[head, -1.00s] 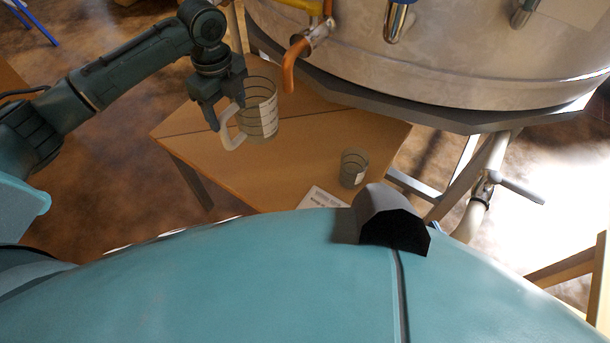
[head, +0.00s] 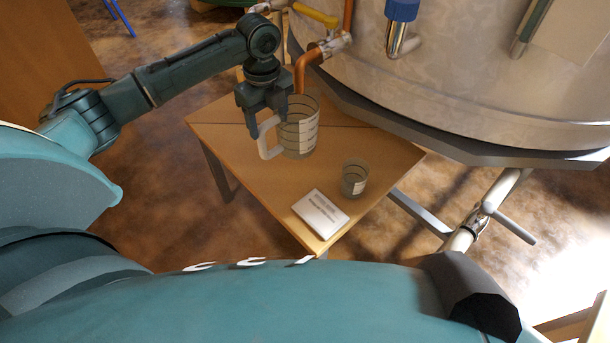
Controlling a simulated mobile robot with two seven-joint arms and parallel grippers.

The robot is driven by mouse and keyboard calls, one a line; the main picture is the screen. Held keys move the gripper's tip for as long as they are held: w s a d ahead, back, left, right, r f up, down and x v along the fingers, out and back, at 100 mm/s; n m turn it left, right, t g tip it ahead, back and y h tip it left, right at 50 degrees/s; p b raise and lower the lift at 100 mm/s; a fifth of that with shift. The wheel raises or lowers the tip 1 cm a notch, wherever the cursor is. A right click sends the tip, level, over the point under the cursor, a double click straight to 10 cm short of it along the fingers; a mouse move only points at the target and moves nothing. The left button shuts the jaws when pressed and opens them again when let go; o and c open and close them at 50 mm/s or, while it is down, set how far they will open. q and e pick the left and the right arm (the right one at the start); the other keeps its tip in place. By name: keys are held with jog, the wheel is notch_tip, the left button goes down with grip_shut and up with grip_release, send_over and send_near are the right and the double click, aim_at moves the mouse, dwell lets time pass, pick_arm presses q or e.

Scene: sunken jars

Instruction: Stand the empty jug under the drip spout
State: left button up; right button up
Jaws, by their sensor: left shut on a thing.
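The jug (head: 299,137) is clear with dark bands, a pale label and a white handle (head: 264,148). It looks upright and empty over the small wooden table; I cannot tell whether its base touches the top. My left gripper (head: 267,130) is shut on the handle, on the jug's left side. The copper drip spout (head: 300,74) bends down from a valve with a yellow lever on the steel vat. In the head view its lower end meets the jug's far rim; the exact depth between them is unclear. My right gripper is not in view.
A small glass jar (head: 354,180) and a white printed card (head: 320,214) stand and lie on the wooden table (head: 234,150) near its front. The steel vat (head: 450,75) overhangs at the right, with a blue-topped tap (head: 402,25). A pipe with a valve is lower right.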

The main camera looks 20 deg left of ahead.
pick_arm(q)
jog(key=shift+f, duration=0.15)
jog(key=b, duration=0.1)
send_over(272, 151)
notch_tip(272, 151, down, 5)
jog(key=shift+r, duration=0.1)
notch_tip(272, 151, down, 5)
jog(key=shift+r+b, duration=0.2)
jog(key=shift+b, duration=0.35)
jog(key=shift+f, duration=0.2)
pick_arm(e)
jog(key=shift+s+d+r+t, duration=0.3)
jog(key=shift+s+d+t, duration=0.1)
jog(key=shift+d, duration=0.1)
pick_arm(q)
jog(key=shift+f, duration=0.1)
jog(key=o, duration=1.3)
jog(key=shift+o, duration=0.2)
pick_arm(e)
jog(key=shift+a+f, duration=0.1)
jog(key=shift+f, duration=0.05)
